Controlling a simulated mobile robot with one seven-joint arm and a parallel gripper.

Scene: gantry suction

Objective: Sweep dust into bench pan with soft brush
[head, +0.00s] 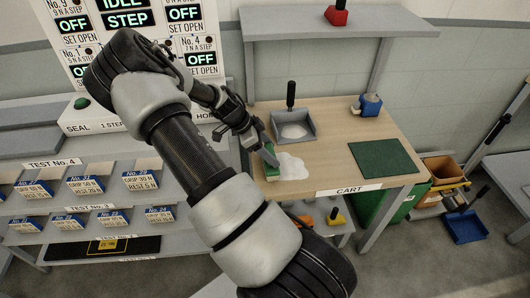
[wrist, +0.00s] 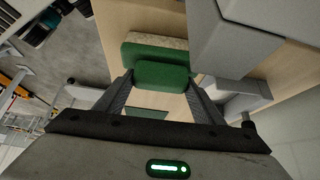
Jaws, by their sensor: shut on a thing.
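My gripper (head: 264,146) is shut on the green soft brush (head: 270,160) at the left side of the wooden cart top. In the wrist view the brush's green grip (wrist: 162,74) sits between my two fingers, with pale bristles along its far edge. White dust (head: 290,166) lies in a patch on the wood, just right of the brush. The brush appears to be at the patch's left edge; contact is hard to tell. The grey bench pan (head: 308,134) with an upright black handle stands behind the patch. Some white dust lies inside it.
On the cart top (head: 335,115), a green mat (head: 383,157) lies at right and a blue object (head: 368,105) stands at the back right. A grey shelf (head: 340,22) with a red object spans above. Blue boxes line the rack at left. A blue floor dustpan (head: 465,227) stands at right.

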